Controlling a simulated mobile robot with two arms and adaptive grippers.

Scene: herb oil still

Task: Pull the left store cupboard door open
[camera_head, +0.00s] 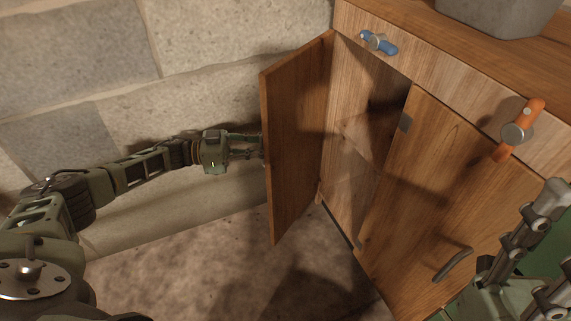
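The left store cupboard door (297,140) stands wide open, swung out from the wooden cupboard toward the left. Its outer face is turned toward the stone wall. My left gripper (258,147) is at that outer side, with its fingertips at the door's free edge about halfway down. The door's handle is not clearly visible, and I cannot tell whether the fingers are closed on it. My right gripper (553,245) is at the lower right, in front of the right door, with its fingers spread and nothing visible between them.
A blue-handled fitting (379,43) and an orange-handled one (517,132) are on the front above. A grey container (500,14) stands on top. The stone wall (85,95) is close behind my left arm.

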